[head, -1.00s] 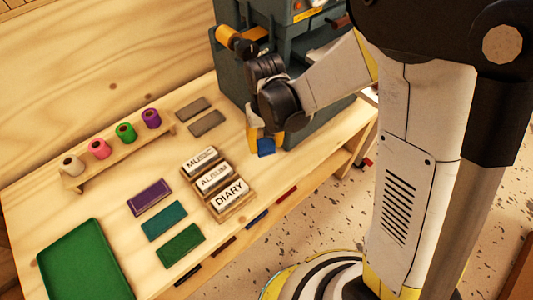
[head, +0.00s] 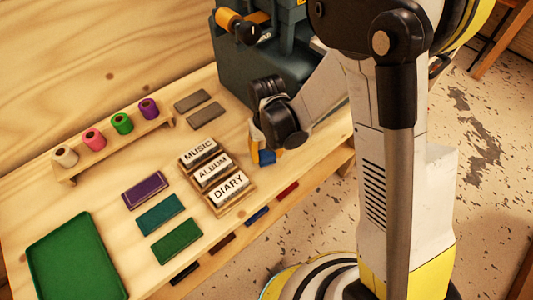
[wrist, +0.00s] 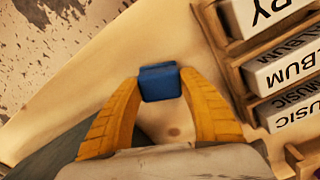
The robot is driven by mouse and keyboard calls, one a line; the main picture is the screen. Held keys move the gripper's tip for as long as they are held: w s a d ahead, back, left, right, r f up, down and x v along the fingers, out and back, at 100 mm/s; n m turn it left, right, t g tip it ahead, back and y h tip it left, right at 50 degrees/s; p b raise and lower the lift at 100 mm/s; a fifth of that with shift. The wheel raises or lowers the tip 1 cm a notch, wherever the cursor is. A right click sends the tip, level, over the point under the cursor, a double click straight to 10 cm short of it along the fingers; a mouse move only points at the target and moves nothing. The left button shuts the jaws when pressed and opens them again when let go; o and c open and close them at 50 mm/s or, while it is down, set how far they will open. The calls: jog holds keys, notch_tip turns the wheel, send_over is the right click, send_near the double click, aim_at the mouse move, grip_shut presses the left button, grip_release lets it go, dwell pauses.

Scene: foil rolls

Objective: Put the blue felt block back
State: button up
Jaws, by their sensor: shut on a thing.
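My gripper (wrist: 160,90) has yellow-orange fingers and is shut on the blue felt block (wrist: 160,82). In the head view the block (head: 267,157) shows below the gripper (head: 262,145), at the right part of the bench, to the right of the rack of labelled blocks. The wrist view shows the block between the fingertips, with bare wood around it. I cannot tell whether the block touches the bench. Part of the block is hidden by the fingers.
A wooden rack (head: 243,202) holds white blocks marked MUSIC, ALBUM and DIARY. Purple (head: 144,190), teal (head: 160,214) and green (head: 177,241) pads lie left of it. Foil rolls stand on a shelf (head: 68,173) behind. A green tray (head: 75,262) lies front left. A dark machine (head: 245,85) stands behind my gripper.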

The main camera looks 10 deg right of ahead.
aim_at(266, 153)
jog(key=o, duration=1.1)
notch_tip(266, 153, up, 12)
jog(key=p, duration=0.6)
jog(key=shift+r, duration=0.15)
